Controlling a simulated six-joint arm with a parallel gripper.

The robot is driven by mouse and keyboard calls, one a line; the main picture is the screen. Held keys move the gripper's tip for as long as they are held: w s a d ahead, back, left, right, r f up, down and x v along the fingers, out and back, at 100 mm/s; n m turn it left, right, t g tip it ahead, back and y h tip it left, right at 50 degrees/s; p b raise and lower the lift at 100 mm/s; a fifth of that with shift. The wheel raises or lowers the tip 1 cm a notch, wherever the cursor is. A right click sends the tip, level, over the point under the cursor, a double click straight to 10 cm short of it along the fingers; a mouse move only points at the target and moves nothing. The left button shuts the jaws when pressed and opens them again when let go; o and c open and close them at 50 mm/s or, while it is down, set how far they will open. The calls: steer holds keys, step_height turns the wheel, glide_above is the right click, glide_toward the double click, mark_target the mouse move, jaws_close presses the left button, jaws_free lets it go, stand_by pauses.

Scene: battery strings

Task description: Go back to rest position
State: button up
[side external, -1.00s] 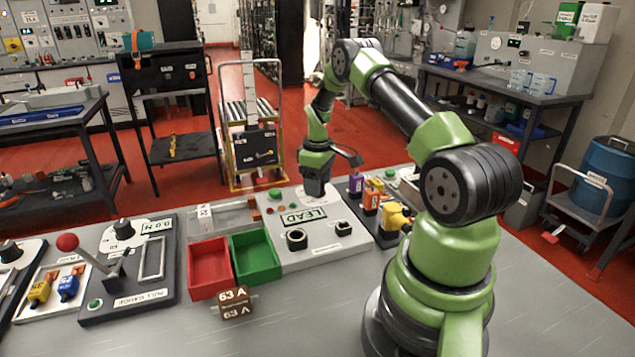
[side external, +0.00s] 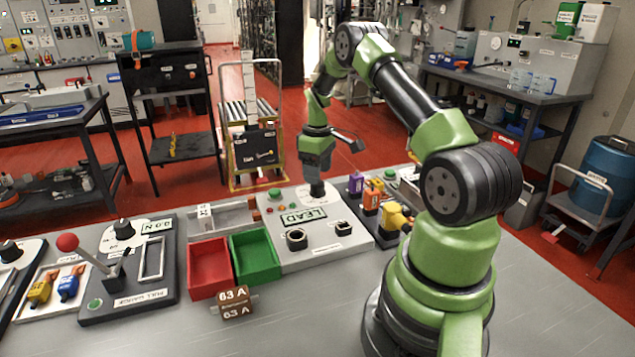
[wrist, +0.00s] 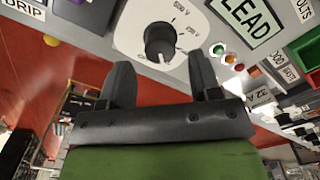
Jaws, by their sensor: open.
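My gripper (side external: 317,165) is above the far edge of the grey LEAD panel (side external: 325,241), fingers pointing down. In the wrist view my gripper (wrist: 160,82) has its two dark fingers spread wide and nothing between them. A black rotary knob (wrist: 159,42) on a white dial plate lies beyond the fingertips, apart from them. The knob also shows in the side view (side external: 317,190), just under the gripper. The LEAD label (wrist: 250,18) and small coloured lamps (wrist: 225,54) sit to the knob's right in the wrist view.
A red tray (side external: 210,285) and a green tray (side external: 256,270) stand left of the panel. Coloured clamps (side external: 372,195) lie on a board to its right. A red-knobbed lever (side external: 68,243) stands at the left. The front of the bench (side external: 300,310) is mostly clear.

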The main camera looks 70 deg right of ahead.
steer(key=shift+r, duration=0.1)
steer(key=a+r+m+t, duration=0.2)
steer(key=a+r+t, duration=0.2)
steer(key=a+r, duration=1.45)
steer(key=s+a+r+m+t+y, duration=0.1)
steer(key=s+a+r, duration=0.1)
steer(key=s+a, duration=0.4)
steer(key=s+a+r+m+t+y, duration=0.1)
steer(key=s+a+r+t, duration=0.1)
steer(key=s+a, duration=0.3)
steer(key=s+r, duration=0.1)
steer(key=s, duration=0.2)
steer(key=shift+s+a+r, duration=0.25)
steer(key=shift+s+a, duration=0.1)
steer(key=shift+s, duration=0.05)
